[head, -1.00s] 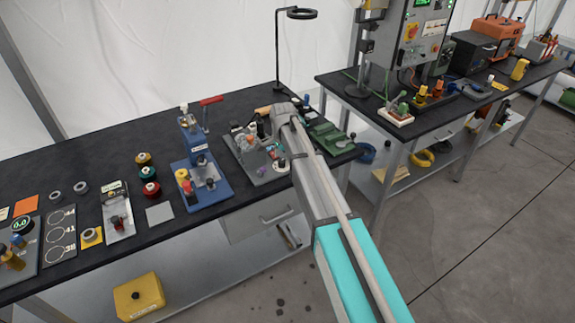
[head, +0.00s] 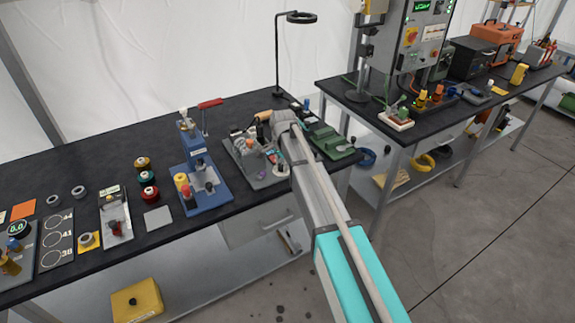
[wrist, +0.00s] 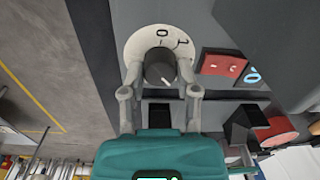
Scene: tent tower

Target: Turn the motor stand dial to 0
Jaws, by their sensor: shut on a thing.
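The motor stand (head: 243,168) is a grey plate with parts on it, on the near bench in the head view. In the wrist view its dial is a white disc (wrist: 134,43) marked 0 and 1, with a dark round knob (wrist: 159,66) in the middle. A small pale mark shows on the lower part of the knob, while the 0 is at the top of the disc. My gripper (wrist: 160,88) has its two fingers on either side of the knob and is shut on it. In the head view my arm hides the fingers.
In the wrist view, a red switch block (wrist: 222,66) sits right of the dial. A lamp post (head: 277,60) stands behind.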

